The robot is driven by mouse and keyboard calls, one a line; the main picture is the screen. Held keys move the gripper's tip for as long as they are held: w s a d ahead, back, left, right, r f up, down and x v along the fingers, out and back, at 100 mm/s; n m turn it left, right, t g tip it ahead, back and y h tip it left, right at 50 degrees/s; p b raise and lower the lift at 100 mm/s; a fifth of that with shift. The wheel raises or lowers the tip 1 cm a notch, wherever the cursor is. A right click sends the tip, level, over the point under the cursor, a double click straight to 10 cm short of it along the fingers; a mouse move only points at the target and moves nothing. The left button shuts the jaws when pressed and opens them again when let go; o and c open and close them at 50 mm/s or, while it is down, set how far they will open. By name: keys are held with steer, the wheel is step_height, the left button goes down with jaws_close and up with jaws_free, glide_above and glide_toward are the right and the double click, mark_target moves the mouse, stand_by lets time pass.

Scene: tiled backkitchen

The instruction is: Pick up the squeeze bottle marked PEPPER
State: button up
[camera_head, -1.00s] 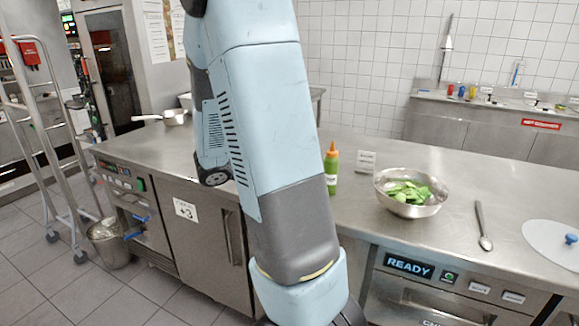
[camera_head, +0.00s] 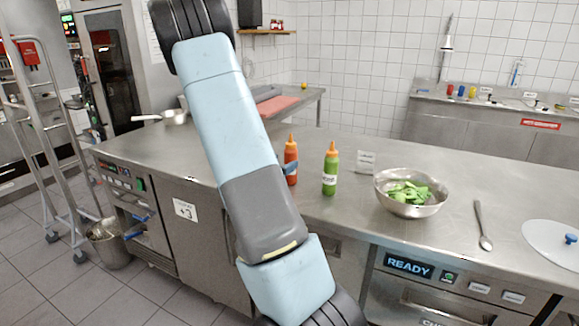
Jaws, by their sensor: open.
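Two squeeze bottles stand upright on the steel counter (camera_head: 345,228). One is a red squeeze bottle (camera_head: 291,150) with an orange tip, partly behind my arm, with a bluish patch low on it that I cannot make out. The other is a green squeeze bottle (camera_head: 330,165) with an orange tip and a pale label. The writing on both is too small to read, so I cannot tell which is marked PEPPER. My arm rises across the middle of the view and leaves it at the top left. My gripper does not show.
A steel bowl of green leaves (camera_head: 412,192) stands right of the bottles, with a small sign (camera_head: 366,160) behind it. A spoon (camera_head: 481,226) and a white board (camera_head: 552,243) lie further right. A red board (camera_head: 278,106) lies at the back. A pan (camera_head: 170,117) is at left.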

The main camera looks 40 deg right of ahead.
mark_target(294, 155)
steer(key=shift+w+d, duration=0.35)
steer(key=shift+d, duration=0.9)
steer(key=shift+w+d, duration=0.3)
steer(key=shift+d, duration=0.95)
steer(key=shift+w+d, duration=0.35)
steer(key=shift+d, duration=0.9)
steer(key=c, duration=0.7)
